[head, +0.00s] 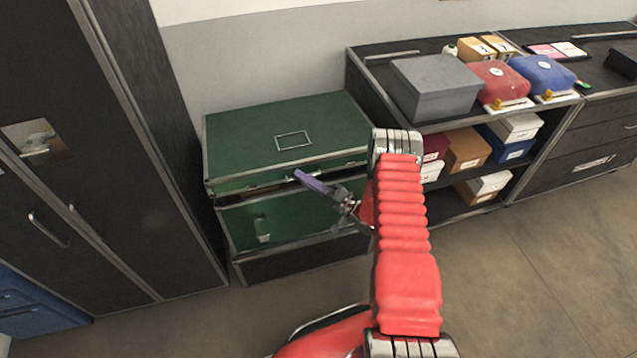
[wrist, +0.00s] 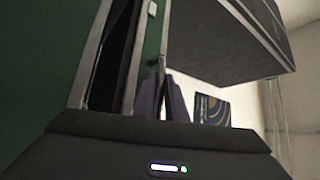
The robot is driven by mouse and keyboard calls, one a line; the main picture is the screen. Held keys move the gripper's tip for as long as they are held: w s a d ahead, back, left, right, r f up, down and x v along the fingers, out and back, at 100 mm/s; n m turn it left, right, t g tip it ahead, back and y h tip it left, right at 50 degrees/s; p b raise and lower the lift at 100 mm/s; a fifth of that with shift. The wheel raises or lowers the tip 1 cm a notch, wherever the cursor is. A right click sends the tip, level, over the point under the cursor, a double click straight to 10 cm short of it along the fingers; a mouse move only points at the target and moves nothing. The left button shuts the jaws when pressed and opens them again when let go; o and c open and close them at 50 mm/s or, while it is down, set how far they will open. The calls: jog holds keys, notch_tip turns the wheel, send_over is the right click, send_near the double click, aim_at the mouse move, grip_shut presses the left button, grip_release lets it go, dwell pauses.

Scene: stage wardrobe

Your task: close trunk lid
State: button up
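The green trunk (head: 270,222) stands against the wall in the head view. Its green lid (head: 247,140), edged in silver metal, is low over the body and slightly ajar. A dark gap shows between the two metal edges in the wrist view, where the lid edge (wrist: 152,50) is beside my fingers. My gripper (head: 302,177) is at the lid's front edge, with purple fingers pointing toward it. In the wrist view the fingers (wrist: 165,98) look close together with nothing clearly held. I cannot tell whether the tips touch the lid.
A dark wardrobe (head: 110,150) stands close on the left. A shelf unit on the right bears a grey box (head: 437,85), a red bag (head: 497,82) and a blue bag (head: 543,75). The floor (head: 530,270) at the right is clear.

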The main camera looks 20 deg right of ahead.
jog(key=r+v, duration=0.1)
jog(key=v, duration=0.7)
jog(key=s+d+r+v, duration=0.1)
jog(key=r+v, duration=0.1)
jog(key=v, duration=0.6)
jog(key=shift+r, duration=0.25)
jog(key=shift+s+m, duration=0.1)
jog(key=shift+m, duration=0.2)
